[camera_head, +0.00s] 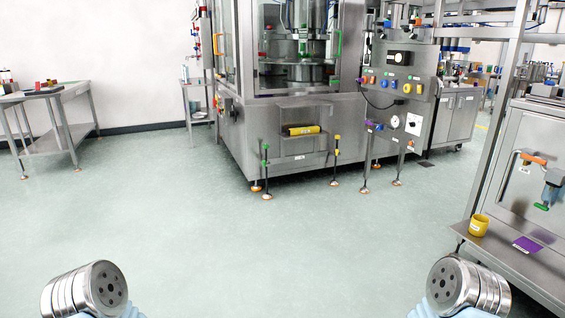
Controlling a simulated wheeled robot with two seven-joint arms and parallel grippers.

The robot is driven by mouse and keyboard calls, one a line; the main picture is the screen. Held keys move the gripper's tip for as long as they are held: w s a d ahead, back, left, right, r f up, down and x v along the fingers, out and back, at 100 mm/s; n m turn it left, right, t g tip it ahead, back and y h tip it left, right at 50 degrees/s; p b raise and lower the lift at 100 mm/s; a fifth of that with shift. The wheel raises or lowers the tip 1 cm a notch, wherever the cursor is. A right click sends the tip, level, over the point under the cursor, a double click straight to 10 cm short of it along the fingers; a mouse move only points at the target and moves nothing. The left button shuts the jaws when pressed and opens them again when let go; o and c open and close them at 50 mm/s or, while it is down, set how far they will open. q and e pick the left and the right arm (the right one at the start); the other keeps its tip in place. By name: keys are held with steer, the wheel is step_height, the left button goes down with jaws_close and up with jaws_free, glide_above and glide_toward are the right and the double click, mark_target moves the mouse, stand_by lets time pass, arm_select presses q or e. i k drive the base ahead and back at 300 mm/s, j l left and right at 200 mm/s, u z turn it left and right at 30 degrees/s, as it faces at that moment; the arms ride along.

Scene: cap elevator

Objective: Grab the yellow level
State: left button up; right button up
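A yellow bar-like object (303,130) with a pale label lies level on a small ledge at the lower front of the large steel machine. It is the thing in view that best fits the yellow level, but it is too small to be sure. It stands well ahead of me, across open floor. Parts of my two arms show at the bottom left and bottom right corners, as round metal joints. No gripper fingers show, and nothing is seen touching the yellow object.
The steel machine (300,105) stands on thin feet with green-tipped and yellow-tipped posts in front. A control panel (400,90) is right of it. A steel table (68,90) is at left. A right-hand bench holds a yellow cup (479,225) and purple card (527,244). The middle floor is clear.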

mark_target(298, 132)
steer(key=i, duration=2.7)
steer(key=i+z, duration=0.15)
steer(key=i, duration=0.3)
steer(key=i+j+z, duration=0.1)
steer(key=i, duration=0.4)
steer(key=i+j+z, duration=0.15)
steer(key=i, duration=0.3)
steer(key=i+j+z, duration=0.1)
steer(key=i, duration=0.35)
steer(key=j, duration=0.1)
